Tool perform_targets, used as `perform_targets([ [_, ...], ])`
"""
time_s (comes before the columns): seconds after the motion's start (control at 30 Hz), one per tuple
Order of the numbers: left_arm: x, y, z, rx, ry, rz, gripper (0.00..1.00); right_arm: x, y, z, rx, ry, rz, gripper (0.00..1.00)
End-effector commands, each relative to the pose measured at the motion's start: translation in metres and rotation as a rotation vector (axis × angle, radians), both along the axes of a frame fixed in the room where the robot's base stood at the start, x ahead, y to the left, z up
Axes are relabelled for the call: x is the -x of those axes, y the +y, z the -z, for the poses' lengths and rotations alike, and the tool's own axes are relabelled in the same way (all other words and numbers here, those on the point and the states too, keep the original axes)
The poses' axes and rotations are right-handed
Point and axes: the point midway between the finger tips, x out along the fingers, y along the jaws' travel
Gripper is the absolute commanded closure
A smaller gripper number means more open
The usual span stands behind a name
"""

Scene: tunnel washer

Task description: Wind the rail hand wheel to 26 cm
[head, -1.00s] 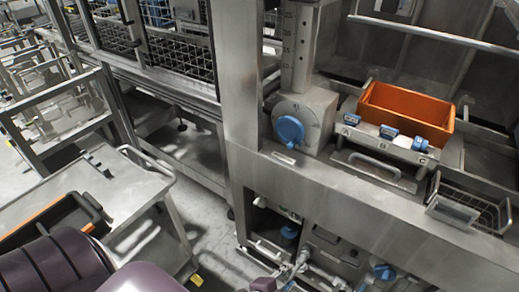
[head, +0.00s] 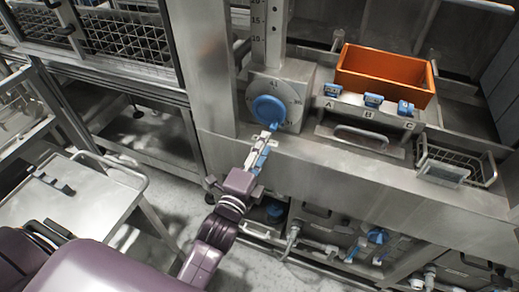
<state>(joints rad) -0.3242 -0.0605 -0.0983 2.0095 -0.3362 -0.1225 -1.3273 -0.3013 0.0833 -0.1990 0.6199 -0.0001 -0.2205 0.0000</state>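The blue rail hand wheel (head: 268,110) sits on the front of a grey metal box with dial marks around it. A vertical scale post (head: 270,35) rises above the box, with small numbers such as 20, 15 and 10. I cannot make out a pointer reading.
An orange bin (head: 386,72) stands right of the wheel, behind blue-topped parts labelled A, B and C. A metal handle (head: 361,137) and a wire basket (head: 455,168) are along the ledge. A grey cart (head: 70,195) stands at left. Pipes and valves lie below.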

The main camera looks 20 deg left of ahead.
Motion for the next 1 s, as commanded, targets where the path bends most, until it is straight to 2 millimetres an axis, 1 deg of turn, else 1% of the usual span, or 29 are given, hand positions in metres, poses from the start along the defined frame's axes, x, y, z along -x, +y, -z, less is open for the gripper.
perform_targets([
  [0.1, -0.01, 0.0, 0.0, 0.001, -0.001, 0.001, 0.68, 0.001, -0.004, 0.004, 0.005, 0.002, -0.001, 0.71],
  [0.3, -0.027, -0.001, 0.001, 0.001, -0.001, 0.001, 0.68, 0.001, -0.004, 0.008, 0.004, 0.001, -0.001, 0.71],
  [0.57, -0.047, -0.002, 0.001, 0.001, -0.001, 0.001, 0.68, 0.0, 0.003, 0.015, -0.003, 0.001, 0.001, 0.71],
  [0.77, -0.063, -0.002, 0.0, 0.001, 0.001, 0.001, 0.68, 0.0, 0.01, 0.013, -0.011, 0.0, 0.003, 0.71],
  [1.0, -0.079, -0.003, 0.0, 0.002, 0.0, 0.001, 0.68, -0.001, 0.009, 0.014, -0.011, -0.001, 0.002, 0.71],
])
